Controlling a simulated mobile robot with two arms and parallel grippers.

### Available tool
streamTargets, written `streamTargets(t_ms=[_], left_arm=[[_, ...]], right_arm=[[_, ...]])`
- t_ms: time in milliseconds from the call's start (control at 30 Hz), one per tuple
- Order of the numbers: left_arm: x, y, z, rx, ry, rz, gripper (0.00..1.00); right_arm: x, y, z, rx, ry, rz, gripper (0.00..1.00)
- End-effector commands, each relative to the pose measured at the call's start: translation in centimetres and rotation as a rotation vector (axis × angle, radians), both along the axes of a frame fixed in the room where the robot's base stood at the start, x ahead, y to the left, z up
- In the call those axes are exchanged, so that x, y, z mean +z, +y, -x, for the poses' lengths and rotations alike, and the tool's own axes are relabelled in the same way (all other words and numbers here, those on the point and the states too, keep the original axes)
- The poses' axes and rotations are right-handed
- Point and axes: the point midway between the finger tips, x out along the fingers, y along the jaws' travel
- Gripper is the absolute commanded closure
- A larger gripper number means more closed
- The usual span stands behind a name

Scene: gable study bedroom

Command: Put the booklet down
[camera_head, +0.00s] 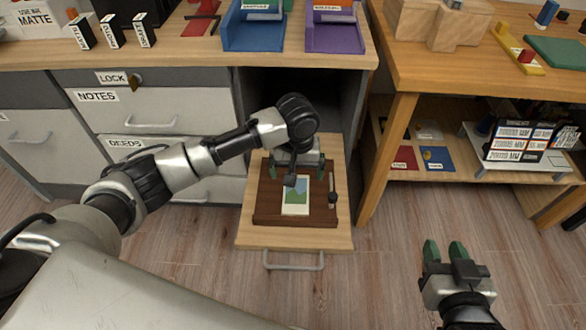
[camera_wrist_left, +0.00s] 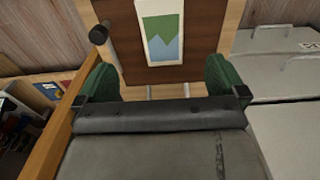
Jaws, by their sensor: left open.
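A white-bordered card with a green and blue mountain picture, seemingly the booklet (camera_head: 296,195), lies flat on a dark brown board (camera_head: 268,213) on the pulled-out drawer (camera_head: 245,228). The card also shows in the left wrist view (camera_wrist_left: 164,32). My left gripper (camera_head: 302,178) is open over the far part of the board. Its green fingers stand wide apart on both sides of the card and do not touch it. Nothing shows between them in the left wrist view (camera_wrist_left: 156,78). My right gripper (camera_head: 446,252) is empty above the floor at lower right, with a narrow gap between its fingers.
A dark rod or knob (camera_head: 333,197) stands at the board's right edge. A blue tray (camera_head: 254,36) and a purple tray (camera_head: 334,36) stand on the desk. A wooden workbench (camera_head: 440,70) is at right, with red and blue flat items on its lower shelf. The floor between is clear.

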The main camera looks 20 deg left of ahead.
Motion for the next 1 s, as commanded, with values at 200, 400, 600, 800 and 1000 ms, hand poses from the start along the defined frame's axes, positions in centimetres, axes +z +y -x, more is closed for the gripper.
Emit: streamTargets(t_ms=[200,400,600,800,1000], left_arm=[[-2.3,-5.1,2.9,-0.178,-0.120,0.175,0.00],[-1.8,-10.3,6.7,-0.367,-0.454,0.416,0.00],[1.4,-9.1,9.5,-0.407,-0.853,0.434,0.00],[4.7,-3.2,12.4,-0.400,-1.158,0.198,0.00],[6.7,0.8,14.4,-0.419,-1.268,-0.016,0.00]], right_arm=[[-0.2,0.0,0.1,-0.001,0.012,0.003,0.63],[-0.1,0.0,0.1,-0.001,0.011,0.003,0.63],[-0.1,0.0,0.1,-0.001,0.011,0.003,0.63],[-0.1,0.0,0.1,-0.001,0.010,0.002,0.63],[-0.1,0.0,0.1,-0.001,0.010,0.002,0.63]])
